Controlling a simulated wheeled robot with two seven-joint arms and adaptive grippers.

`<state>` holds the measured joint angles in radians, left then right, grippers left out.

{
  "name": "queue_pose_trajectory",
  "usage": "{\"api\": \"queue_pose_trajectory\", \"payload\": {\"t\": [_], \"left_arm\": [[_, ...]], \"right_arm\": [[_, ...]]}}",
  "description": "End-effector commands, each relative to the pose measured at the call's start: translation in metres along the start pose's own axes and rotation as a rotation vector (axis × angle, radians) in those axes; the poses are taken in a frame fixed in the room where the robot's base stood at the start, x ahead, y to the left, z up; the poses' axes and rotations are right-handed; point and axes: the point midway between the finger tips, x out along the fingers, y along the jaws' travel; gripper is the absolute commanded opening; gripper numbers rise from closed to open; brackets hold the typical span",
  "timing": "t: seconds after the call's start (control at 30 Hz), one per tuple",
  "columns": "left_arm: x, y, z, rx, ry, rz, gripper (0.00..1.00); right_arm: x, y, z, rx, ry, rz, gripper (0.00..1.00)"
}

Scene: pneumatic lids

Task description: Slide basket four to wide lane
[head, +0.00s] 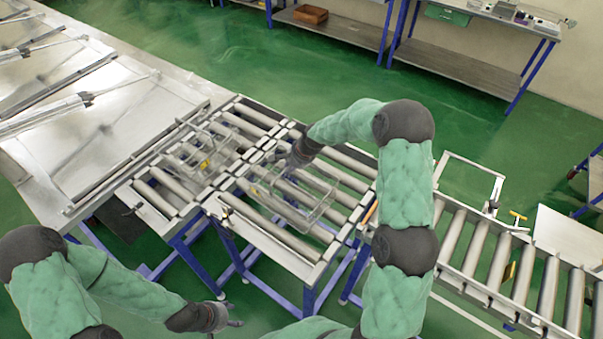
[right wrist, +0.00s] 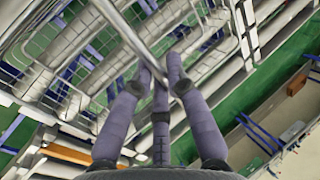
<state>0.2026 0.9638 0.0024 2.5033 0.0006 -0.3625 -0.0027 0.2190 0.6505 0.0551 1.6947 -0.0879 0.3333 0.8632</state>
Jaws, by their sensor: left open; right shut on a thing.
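A wire basket (head: 322,212) sits on the rollers of the middle conveyor section in the head view; I cannot read a number on it. My right gripper (head: 277,157) is at its far left corner. In the right wrist view, the right gripper (right wrist: 162,78) is shut on the basket's metal rim (right wrist: 118,25), with wire mesh to the left. A second wire basket (head: 208,160) with a small yellow part stands on the rollers to the left. My left gripper (head: 231,312) is open and empty, low in front of the conveyor, apart from both baskets.
Steel rails (head: 262,232) edge the roller sections. A roller lane (head: 500,262) runs off to the right, its visible rollers bare. A metal table with lids (head: 85,130) is at the left. Workbenches (head: 455,65) stand at the back, beyond open green floor.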

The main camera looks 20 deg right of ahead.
Motion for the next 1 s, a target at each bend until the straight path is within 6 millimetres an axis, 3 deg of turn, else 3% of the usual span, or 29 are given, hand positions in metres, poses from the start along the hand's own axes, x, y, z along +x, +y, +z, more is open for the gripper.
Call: {"api": "queue_pose_trajectory", "payload": {"t": [0.47,1.0], "left_arm": [[-0.001,0.000,0.000,0.000,0.000,0.000,0.55],[-0.005,0.002,0.000,0.000,0.000,0.000,0.55]], "right_arm": [[-0.002,-0.002,0.004,-0.001,0.003,-0.004,0.00],[-0.002,0.000,0.034,-0.001,0.002,-0.003,0.00]]}}
